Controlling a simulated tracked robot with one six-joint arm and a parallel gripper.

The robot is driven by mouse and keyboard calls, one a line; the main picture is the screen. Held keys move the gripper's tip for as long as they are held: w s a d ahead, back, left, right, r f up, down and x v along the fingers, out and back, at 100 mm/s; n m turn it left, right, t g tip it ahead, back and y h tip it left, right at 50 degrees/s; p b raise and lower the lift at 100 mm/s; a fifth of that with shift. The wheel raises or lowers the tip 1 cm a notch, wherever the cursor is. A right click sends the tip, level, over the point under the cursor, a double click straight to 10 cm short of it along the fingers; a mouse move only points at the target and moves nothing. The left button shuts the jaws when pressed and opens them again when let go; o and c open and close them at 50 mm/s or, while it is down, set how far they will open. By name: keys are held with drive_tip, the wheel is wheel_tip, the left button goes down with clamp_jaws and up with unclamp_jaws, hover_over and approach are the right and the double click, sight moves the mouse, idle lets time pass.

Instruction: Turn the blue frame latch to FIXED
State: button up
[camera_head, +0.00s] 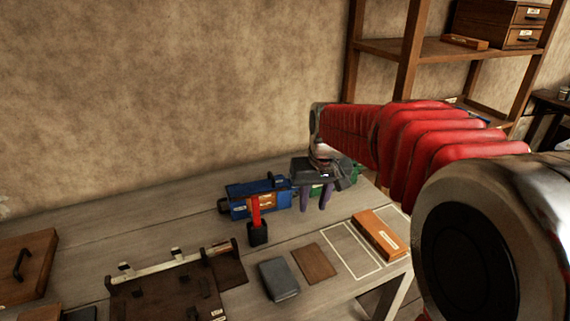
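A blue press frame (239,204) lies on the grey table toward the wall, with a tan label on its front. A red lever (256,209) with a black end block hangs at its front. The frame's latch and any FIXED marking are too small to make out. My gripper (315,204) points down at the frame's right end, its two purplish fingers apart with a gap between them. I cannot tell whether they touch the frame. The gripper body hides part of the frame's right end and of a green part (352,174) behind it.
A rack with dark brackets (165,264) stands at the front left, beside a wooden box (26,266). A dark book (279,279), a brown pad (314,263) and an orange-brown box (379,234) lie at the front right. A wooden shelf (430,49) stands behind my red arm.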

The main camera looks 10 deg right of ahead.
drive_tip(key=w+n, duration=0.1)
drive_tip(key=w, duration=1.5)
drive_tip(key=shift+n+t+y, duration=0.3)
drive_tip(key=shift+n+t, duration=0.3)
drive_tip(key=shift+t, duration=0.3)
drive_tip(key=w+r, duration=0.4)
drive_tip(key=shift+d+r, duration=0.15)
drive_tip(key=shift+d, duration=0.05)
drive_tip(key=x, duration=1.4)
drive_tip(key=shift+s, duration=0.15)
drive_tip(key=shift+c, duration=0.6)
drive_tip(key=shift+r, duration=0.1)
clamp_jaws()
